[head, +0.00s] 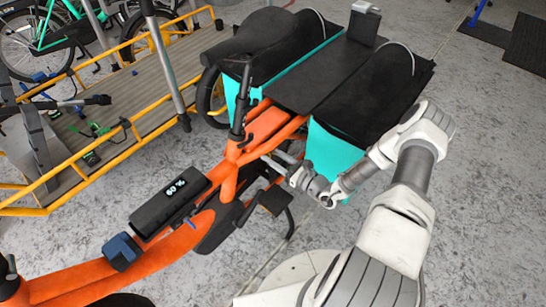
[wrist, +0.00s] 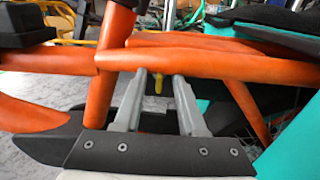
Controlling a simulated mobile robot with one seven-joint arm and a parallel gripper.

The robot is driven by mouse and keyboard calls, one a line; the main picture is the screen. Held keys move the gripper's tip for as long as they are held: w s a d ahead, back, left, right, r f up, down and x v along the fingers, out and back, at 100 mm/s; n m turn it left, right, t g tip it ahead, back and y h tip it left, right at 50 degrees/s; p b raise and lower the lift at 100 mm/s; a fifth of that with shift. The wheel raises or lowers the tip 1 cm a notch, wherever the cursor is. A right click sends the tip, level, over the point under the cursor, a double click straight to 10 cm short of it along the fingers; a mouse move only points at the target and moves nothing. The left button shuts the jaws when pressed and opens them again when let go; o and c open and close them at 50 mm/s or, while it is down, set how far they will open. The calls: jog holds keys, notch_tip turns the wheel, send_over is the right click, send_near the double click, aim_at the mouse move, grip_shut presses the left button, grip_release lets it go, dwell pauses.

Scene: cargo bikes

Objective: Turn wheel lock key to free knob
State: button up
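The orange cargo bike (head: 228,170) stands in front of me, and its orange frame tube crosses the wrist view (wrist: 220,66). My gripper (head: 270,161) reaches in from the right beside the frame, below the rear rack. In the wrist view its two grey fingers (wrist: 160,76) are spread apart and point up to the tube. A small yellow piece (wrist: 157,87) shows between the fingertips, just under the tube, with a gap to each finger. I cannot tell if it is the wheel lock key. The lock's knob is not clearly visible.
A black battery box with a display (head: 170,203) sits on the bike's frame at left. A yellow-railed wooden cargo bed (head: 118,103) stands at the upper left. The grey floor (head: 480,180) is open at right.

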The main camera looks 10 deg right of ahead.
grip_shut()
dwell(0.5)
jog(key=m, duration=0.3)
jog(key=m+p, duration=0.1)
jog(key=m, duration=0.2)
jog(key=m+p, duration=0.1)
jog(key=m, duration=0.2)
jog(key=shift+w+d+f, duration=0.1)
jog(key=shift+d+f, duration=0.05)
jog(key=shift+d, duration=0.1)
jog(key=shift+f+m, duration=0.15)
jog(key=shift+m, duration=2.1)
jog(key=shift+f+m, duration=0.15)
jog(key=shift+m, duration=2.1)
